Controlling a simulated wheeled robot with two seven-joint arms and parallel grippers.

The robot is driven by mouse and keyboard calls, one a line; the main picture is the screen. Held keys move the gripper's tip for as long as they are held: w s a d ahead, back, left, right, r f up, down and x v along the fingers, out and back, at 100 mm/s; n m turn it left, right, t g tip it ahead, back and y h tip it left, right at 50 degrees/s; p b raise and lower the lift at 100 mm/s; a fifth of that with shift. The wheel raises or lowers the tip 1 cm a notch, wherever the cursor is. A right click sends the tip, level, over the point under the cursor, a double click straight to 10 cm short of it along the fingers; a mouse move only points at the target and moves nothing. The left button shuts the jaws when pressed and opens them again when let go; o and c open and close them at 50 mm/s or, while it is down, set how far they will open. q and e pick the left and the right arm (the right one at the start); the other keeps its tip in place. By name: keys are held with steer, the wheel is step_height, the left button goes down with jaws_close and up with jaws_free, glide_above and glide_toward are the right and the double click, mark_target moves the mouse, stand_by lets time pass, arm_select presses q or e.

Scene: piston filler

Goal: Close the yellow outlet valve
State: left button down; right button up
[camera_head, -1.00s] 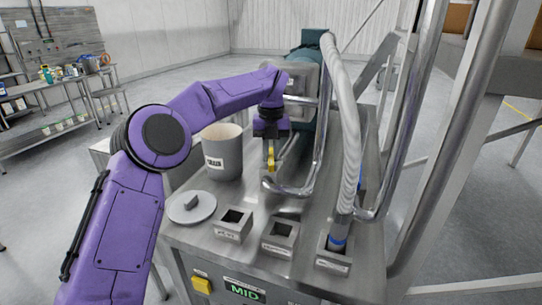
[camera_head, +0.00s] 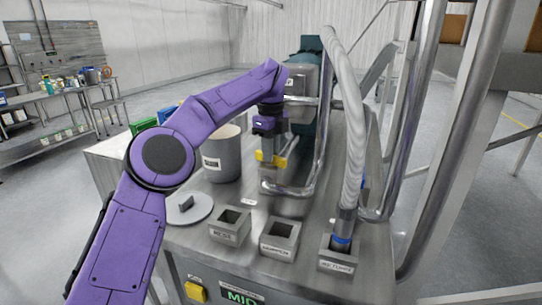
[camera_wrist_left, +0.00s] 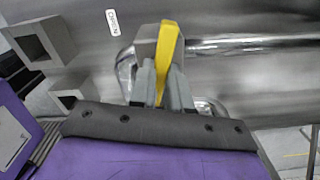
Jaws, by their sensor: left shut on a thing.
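The yellow outlet valve handle (camera_head: 279,161) sits on a grey valve block at the end of the outlet pipe (camera_head: 305,188) on the steel machine. In the head view it now lies crosswise. My left gripper (camera_head: 271,150) comes down on it from above and is shut on it. In the left wrist view the yellow handle (camera_wrist_left: 168,48) passes between the grey fingers (camera_wrist_left: 160,84) of the left gripper and extends beyond their tips. The fingers hide part of the handle. My right gripper is not in view.
A grey labelled pot (camera_head: 222,158) stands left of the valve, with a round lid (camera_head: 190,209) in front. Square holders (camera_head: 230,225) line the front of the steel top. A ribbed hose (camera_head: 352,150) rises on the right. A workbench (camera_head: 50,120) stands at the far left.

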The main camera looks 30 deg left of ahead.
arm_select(q)
steer(key=shift+f+n+b, duration=0.1)
steer(key=shift+n+b, duration=0.5)
steer(key=shift+n, duration=0.9)
steer(key=c, duration=1.1)
jaws_free()
steer(key=shift+a, duration=0.15)
step_height(320, 180, up, 11)
steer(key=p, duration=0.7)
steer(key=shift+f+p, duration=0.2)
steer(key=shift+p, duration=0.15)
steer(key=shift+f, duration=0.1)
